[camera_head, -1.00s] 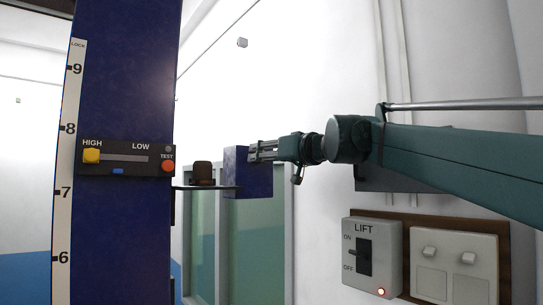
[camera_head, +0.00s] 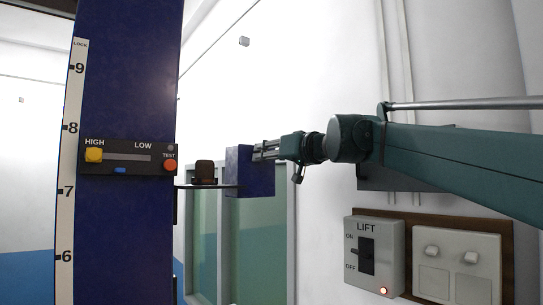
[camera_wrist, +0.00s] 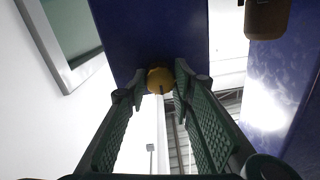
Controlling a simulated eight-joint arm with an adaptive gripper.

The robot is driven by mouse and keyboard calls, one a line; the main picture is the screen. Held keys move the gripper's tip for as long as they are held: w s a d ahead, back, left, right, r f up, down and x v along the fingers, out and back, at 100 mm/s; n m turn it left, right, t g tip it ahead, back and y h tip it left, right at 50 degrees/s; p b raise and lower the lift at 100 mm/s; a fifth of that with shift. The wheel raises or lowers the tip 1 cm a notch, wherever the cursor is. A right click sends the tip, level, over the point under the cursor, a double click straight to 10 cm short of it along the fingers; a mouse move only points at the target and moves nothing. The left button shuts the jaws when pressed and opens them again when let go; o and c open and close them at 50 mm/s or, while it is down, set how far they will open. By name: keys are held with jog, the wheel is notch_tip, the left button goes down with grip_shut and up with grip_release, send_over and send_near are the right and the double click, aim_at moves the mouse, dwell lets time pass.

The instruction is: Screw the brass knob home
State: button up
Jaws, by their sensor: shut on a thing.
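The brass knob (camera_wrist: 159,80) shows in the wrist view against the underside edge of a dark blue block (camera_wrist: 150,35). My gripper (camera_wrist: 157,92) has its two green ridged fingers on either side of the knob, with their tips closed on it. In the head view my gripper (camera_head: 262,152) reaches in from the right and meets the right face of the blue block (camera_head: 238,175). The knob is hidden there by the fingers and the block. How deep the knob sits cannot be told.
A tall blue column (camera_head: 125,70) with a number scale (camera_head: 66,160) and a HIGH/LOW slider panel (camera_head: 128,160) stands left. A thin shelf with a brown object (camera_head: 204,172) joins the block. A LIFT switch box (camera_head: 374,256) and a two-switch plate (camera_head: 457,268) are at lower right.

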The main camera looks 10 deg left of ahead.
jog(key=n+p, duration=0.1)
jog(key=n, duration=1)
jog(key=n+p, duration=0.1)
jog(key=n, duration=1.1)
jog(key=shift+s+a+t+h, duration=0.1)
jog(key=shift+t+h, duration=0.2)
jog(key=shift+h, duration=0.1)
dwell(2.1)
dwell(0.4)
jog(key=o, duration=0.9)
